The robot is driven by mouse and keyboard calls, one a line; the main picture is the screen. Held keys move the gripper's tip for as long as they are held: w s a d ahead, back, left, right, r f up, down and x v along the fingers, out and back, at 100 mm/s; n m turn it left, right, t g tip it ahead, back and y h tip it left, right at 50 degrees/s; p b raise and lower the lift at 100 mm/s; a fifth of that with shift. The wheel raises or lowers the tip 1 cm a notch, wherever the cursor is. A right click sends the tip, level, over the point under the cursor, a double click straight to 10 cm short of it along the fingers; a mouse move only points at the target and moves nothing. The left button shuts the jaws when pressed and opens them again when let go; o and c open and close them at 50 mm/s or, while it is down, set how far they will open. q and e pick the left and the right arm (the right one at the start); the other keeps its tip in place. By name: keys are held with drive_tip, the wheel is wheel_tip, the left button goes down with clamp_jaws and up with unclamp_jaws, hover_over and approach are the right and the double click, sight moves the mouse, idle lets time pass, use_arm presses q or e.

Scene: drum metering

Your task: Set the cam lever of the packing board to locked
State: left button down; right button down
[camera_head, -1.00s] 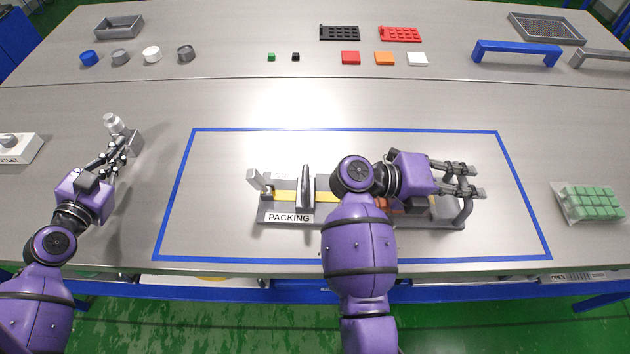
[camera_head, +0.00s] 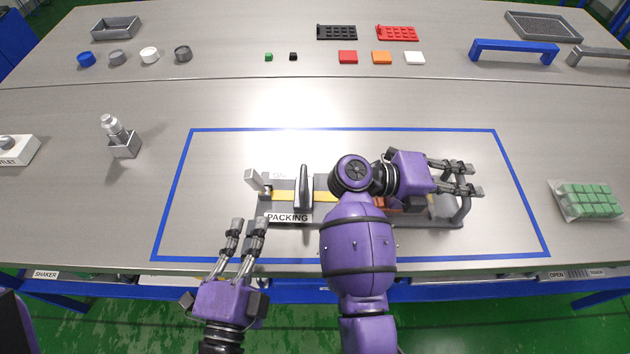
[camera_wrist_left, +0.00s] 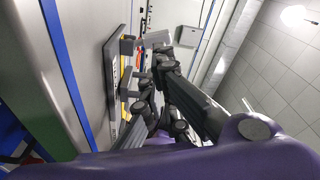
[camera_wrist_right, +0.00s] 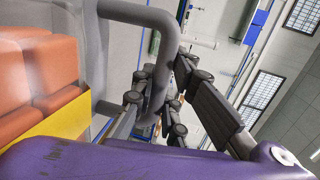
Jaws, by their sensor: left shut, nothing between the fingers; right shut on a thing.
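The grey packing board (camera_head: 375,218), labelled PACKING, lies inside the blue outline. At its left end a light grey lever (camera_head: 254,180) stands tilted up from a brass-coloured pivot; I take it as the cam lever. It appears in the left wrist view as a grey block (camera_wrist_left: 158,38). A label by it is too small to read. My left gripper (camera_head: 248,224) is shut and empty, at the board's front left corner, apart from the lever. My right gripper (camera_head: 470,188) is shut on the grey handle (camera_head: 464,212) at the board's right end; the handle (camera_wrist_right: 155,25) fills the right wrist view's top.
A dark upright piece (camera_head: 303,188) stands just right of the lever. My right arm hides the board's middle, where orange pieces (camera_wrist_right: 50,70) show. A holder with a bottle (camera_head: 113,129) stands left, a green pack (camera_head: 590,201) right.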

use_arm(q)
drive_tip(key=d, duration=0.2)
drive_tip(key=shift+s+d+r+m+h, duration=0.1)
drive_tip(key=shift+d+r+m+h, duration=0.2)
drive_tip(key=shift+d, duration=0.1)
drive_tip(key=w, duration=0.6)
drive_tip(key=w+d, duration=0.1)
drive_tip(key=w, duration=0.2)
drive_tip(key=shift+w+d+r, duration=0.1)
drive_tip(key=shift+w+r, duration=0.1)
drive_tip(key=shift+w, duration=0.05)
drive_tip(key=shift+a+r+n, duration=0.2)
drive_tip(key=shift+a+n, duration=0.3)
drive_tip(key=shift+n, duration=0.4)
drive_tip(key=shift+a+r+n, duration=0.15)
drive_tip(key=shift+a+n, duration=0.3)
drive_tip(key=shift+n, duration=0.45)
drive_tip(key=s, duration=0.6)
drive_tip(key=s+a, duration=0.1)
drive_tip(key=s, duration=0.3)
drive_tip(key=shift+f, duration=0.35)
use_arm(e)
drive_tip(key=c, duration=1.7)
unclamp_jaws()
drive_tip(key=shift+o, duration=0.2)
